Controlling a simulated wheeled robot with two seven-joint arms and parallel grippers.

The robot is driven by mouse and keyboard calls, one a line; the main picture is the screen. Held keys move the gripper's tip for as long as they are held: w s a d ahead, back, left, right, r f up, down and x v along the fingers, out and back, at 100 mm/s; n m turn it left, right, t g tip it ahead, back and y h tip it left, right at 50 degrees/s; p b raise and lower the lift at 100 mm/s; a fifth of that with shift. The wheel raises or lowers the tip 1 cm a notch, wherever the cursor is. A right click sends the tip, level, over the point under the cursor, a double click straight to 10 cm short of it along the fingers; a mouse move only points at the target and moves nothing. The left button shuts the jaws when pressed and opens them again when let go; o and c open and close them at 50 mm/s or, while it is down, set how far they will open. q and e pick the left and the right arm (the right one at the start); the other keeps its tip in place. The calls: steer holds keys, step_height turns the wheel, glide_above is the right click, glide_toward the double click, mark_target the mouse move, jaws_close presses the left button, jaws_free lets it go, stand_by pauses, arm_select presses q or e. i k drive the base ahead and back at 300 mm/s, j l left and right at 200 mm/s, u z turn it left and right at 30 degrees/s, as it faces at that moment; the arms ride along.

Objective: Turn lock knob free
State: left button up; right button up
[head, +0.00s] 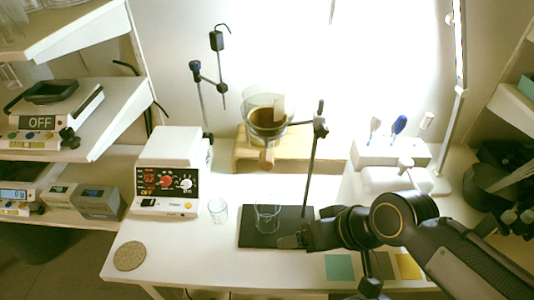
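My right gripper (290,241) is a dark shape low over the right front of the black mat (252,240), at the end of the arm coming in from the right. I cannot make out whether its fingers are open or shut. No part is clearly recognisable as the lock knob. Knob-like parts show on the dark clamp (320,127) of a slanted rod stand and on the blue-black clamp (195,67) of a stand at the back. A white instrument (150,196) carries a red and a white dial. My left gripper is out of view.
A clear beaker (267,218) stands on the mat, with another glass (218,211) left of it. A glass vessel (265,115) sits by the wooden stand (245,158). A round cork mat (129,256) lies front left. Teal (339,267) and yellow (408,266) squares lie front right.

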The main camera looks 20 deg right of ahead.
mark_target(320, 131)
steer(key=z, duration=1.3)
